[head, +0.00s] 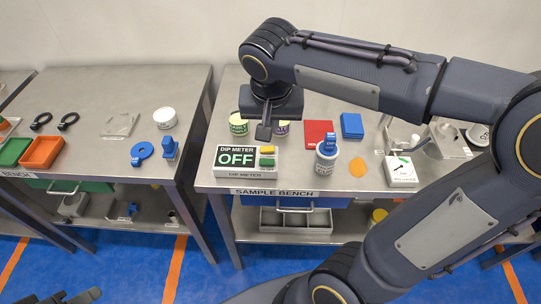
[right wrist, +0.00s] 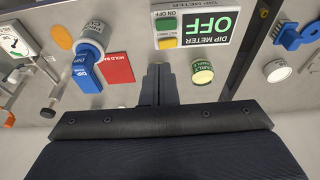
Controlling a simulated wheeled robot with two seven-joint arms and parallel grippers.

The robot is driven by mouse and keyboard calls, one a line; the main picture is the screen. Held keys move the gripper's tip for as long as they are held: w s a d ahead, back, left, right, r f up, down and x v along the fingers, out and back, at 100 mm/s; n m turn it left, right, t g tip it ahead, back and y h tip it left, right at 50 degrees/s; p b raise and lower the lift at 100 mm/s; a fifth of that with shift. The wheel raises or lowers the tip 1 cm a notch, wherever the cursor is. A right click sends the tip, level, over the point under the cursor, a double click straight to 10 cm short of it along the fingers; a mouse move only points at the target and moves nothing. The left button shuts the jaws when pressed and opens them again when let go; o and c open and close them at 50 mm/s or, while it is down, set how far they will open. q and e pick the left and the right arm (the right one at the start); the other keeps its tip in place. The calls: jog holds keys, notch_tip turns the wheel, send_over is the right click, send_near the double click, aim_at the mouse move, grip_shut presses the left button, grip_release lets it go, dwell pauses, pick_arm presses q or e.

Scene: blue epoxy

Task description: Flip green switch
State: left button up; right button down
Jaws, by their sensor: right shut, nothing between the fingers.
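The dip meter (head: 237,158) sits on the sample bench and its display reads OFF; it is also in the right wrist view (right wrist: 208,24). Its green switch (head: 267,162) is on the right side of the panel, in front of a yellow-orange switch (head: 267,150). In the right wrist view the green switch (right wrist: 166,24) and the orange one (right wrist: 167,42) are both clear. My right gripper (head: 263,132) points down just behind the switches, shut and empty; its fingertips (right wrist: 157,70) appear apart from the meter. My left gripper (head: 65,297) is partly cut off at the bottom left; its opening is unclear.
A separate bench (head: 95,100) with trays is left, across a gap.

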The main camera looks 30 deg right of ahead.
aim_at(272, 161)
jog(key=x, duration=0.9)
jog(key=s+x, duration=0.1)
jog(key=x, duration=0.4)
jog(key=shift+a+f, duration=0.15)
jog(key=shift+a, duration=0.2)
